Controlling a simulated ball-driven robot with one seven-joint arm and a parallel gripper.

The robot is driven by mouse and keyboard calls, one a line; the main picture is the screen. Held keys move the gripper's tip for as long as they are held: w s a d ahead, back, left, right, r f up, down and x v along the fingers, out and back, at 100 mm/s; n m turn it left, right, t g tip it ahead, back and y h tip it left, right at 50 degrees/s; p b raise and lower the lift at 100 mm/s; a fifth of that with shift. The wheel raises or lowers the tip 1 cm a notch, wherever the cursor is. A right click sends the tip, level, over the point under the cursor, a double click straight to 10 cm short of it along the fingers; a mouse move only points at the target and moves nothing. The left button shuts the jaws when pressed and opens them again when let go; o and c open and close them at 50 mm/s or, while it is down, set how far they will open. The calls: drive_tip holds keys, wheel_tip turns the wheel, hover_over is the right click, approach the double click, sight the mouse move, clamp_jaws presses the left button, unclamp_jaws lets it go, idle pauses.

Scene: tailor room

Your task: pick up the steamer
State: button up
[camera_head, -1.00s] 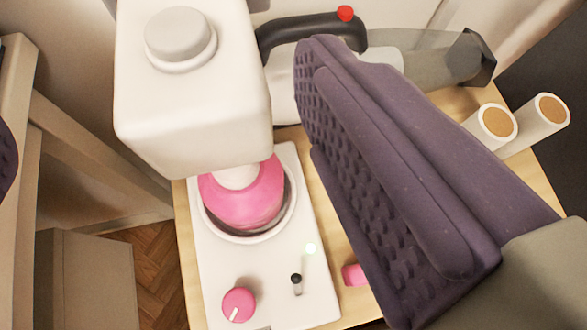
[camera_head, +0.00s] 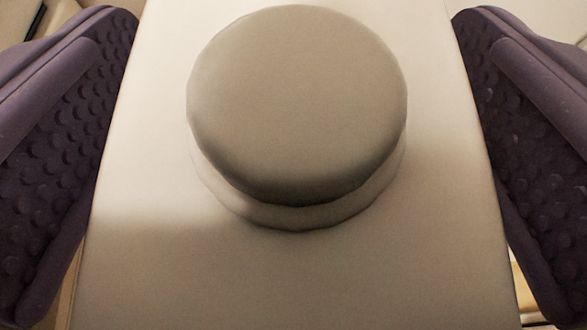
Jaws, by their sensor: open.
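A white, box-shaped body (camera_head: 290,270) with a round grey-beige cap (camera_head: 297,100) on top fills the middle of the view. It appears to be the steamer's tank, seen from close above. My gripper (camera_head: 295,165) is open, with one dark purple, studded finger on each side of the white body. The fingers line up along its left and right sides; I cannot tell whether they touch it. The lower part of the steamer is hidden beneath the white body.
Pale surfaces show in the corners. The rest of the surroundings is hidden by the white body and the fingers.

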clamp_jaws()
drive_tip(key=shift+w+r, duration=0.1)
drive_tip(key=shift+r, duration=0.1)
idle(0.3)
